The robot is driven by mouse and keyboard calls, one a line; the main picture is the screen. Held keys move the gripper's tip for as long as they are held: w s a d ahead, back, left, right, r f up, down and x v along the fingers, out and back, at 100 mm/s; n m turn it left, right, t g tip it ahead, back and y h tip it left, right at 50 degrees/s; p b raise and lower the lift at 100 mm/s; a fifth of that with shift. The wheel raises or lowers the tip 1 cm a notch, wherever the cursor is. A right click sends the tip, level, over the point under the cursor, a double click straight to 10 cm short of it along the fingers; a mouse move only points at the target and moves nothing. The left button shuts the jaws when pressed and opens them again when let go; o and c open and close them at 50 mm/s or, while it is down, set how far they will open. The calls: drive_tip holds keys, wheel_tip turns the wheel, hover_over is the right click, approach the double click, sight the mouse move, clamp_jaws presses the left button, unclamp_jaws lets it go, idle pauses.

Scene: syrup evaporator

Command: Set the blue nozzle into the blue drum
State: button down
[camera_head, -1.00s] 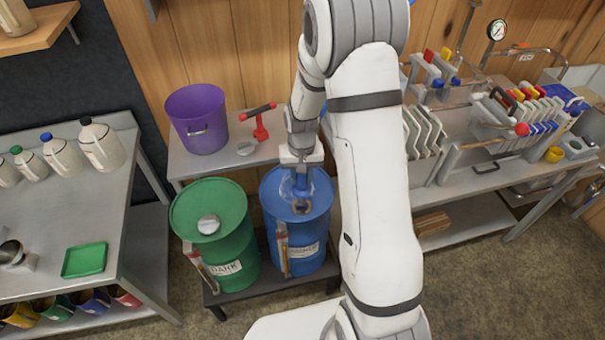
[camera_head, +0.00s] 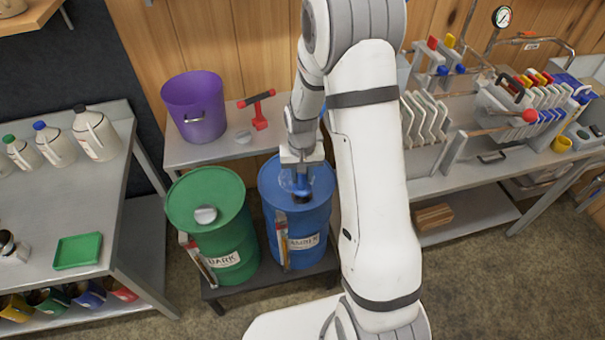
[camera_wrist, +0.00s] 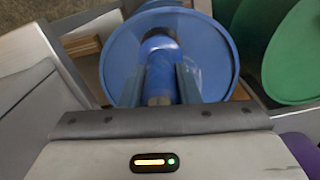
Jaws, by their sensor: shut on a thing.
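The blue drum (camera_head: 318,222) stands upright on a low dark stand. Its round lid also fills the middle of the wrist view (camera_wrist: 215,62). My gripper (camera_head: 302,176) is over the drum's lid, pointing down. It is shut on the blue nozzle (camera_head: 303,187), which also shows between the two fingers in the wrist view (camera_wrist: 158,48). The nozzle's lower end is at a dark spot on the lid where the opening lies. I cannot tell whether its tip is inside or just above it, as the nozzle and fingers hide the opening.
A green drum (camera_head: 230,238) with a pale cap stands close on the left. Behind are a purple bucket (camera_head: 195,105) and a red tool (camera_head: 260,110) on a metal bench. A steel table (camera_head: 60,205) is at left, an evaporator bench at right.

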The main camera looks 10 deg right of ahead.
drive_tip(key=shift+f+b, duration=1.2)
drive_tip(key=shift+f, duration=0.3)
drive_tip(key=shift+c, duration=1.8)
unclamp_jaws()
drive_tip(key=shift+r, duration=0.1)
drive_tip(key=shift+r+p, duration=2.5)
drive_tip(key=shift+r, duration=1.45)
